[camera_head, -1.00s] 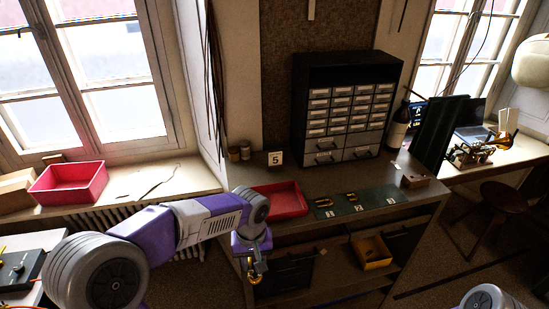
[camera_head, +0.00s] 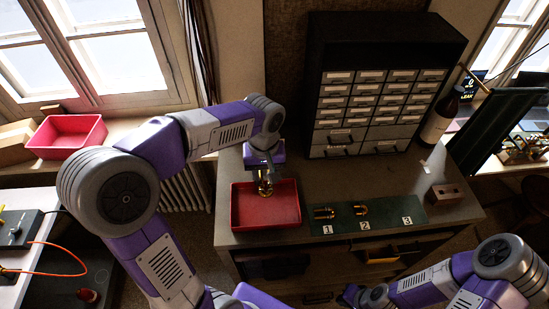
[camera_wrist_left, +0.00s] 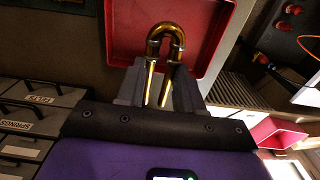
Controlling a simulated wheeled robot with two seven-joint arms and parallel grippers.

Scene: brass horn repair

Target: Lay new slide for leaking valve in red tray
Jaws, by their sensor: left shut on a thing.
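My left gripper (camera_head: 265,184) is shut on a U-shaped brass slide (camera_head: 265,188) and holds it over the red tray (camera_head: 242,214) on the bench. In the left wrist view the slide (camera_wrist_left: 165,42) has its curved end pointing away from the fingers, against the red tray (camera_wrist_left: 124,32). Whether the slide touches the tray floor I cannot tell. A green mat (camera_head: 385,220) lies right of the tray, with brass slides by card 1 (camera_head: 324,212) and card 2 (camera_head: 361,209); no slide shows by card 3. My right gripper (camera_head: 350,296) is low in the picture, its fingers unclear.
A drawer cabinet (camera_head: 375,90) stands at the back of the bench. Another red tray (camera_head: 67,137) sits on the windowsill at left. The bench between mat and cabinet is clear.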

